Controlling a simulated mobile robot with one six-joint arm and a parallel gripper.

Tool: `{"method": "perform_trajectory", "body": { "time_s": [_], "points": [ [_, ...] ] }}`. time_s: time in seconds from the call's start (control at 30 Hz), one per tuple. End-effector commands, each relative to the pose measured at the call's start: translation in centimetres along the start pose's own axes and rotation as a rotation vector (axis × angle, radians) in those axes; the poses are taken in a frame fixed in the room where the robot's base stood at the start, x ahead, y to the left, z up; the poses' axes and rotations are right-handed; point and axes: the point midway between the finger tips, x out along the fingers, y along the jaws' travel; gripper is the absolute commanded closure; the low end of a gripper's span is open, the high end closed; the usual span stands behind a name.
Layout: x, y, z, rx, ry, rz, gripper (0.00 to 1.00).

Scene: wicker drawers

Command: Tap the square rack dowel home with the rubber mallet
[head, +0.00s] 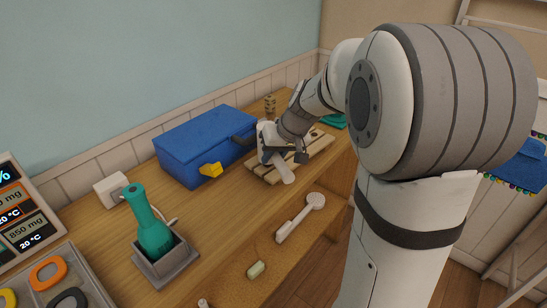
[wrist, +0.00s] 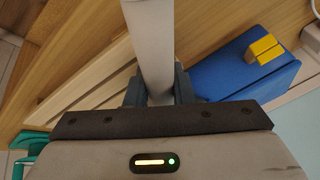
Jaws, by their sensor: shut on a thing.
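My gripper (head: 279,157) is shut on a pale grey cylinder, which looks like part of the rubber mallet (head: 285,173). In the wrist view the cylinder (wrist: 150,45) runs from between my gripper's dark fingers (wrist: 158,88) past the top edge, so its far end is out of view. The slatted wooden rack (head: 318,147) lies on the bench under and beside my gripper, and its slats (wrist: 85,82) show left of the cylinder in the wrist view. My gripper and the cylinder cover part of the rack. I cannot make out the square dowel.
A blue box (head: 205,140) with a yellow latch (head: 210,169) stands just left of the rack. A white long-handled tool (head: 302,215) lies near the front edge. A green tool (head: 150,228) stands in a grey holder at left. A small wooden post (head: 270,104) stands behind.

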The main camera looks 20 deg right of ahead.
Motion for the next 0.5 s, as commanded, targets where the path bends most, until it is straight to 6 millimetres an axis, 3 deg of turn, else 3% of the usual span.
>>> {"method": "perform_trajectory", "body": {
  "time_s": [0.03,0.2,0.5],
  "points": [
    [-1.0,-0.3,-0.5,-0.001,0.004,0.001,1.0],
    [-2.4,-0.7,-1.0,0.0,0.003,0.0,1.0],
    [-2.3,-0.7,-1.0,0.001,0.003,0.0,1.0]
  ]
}}
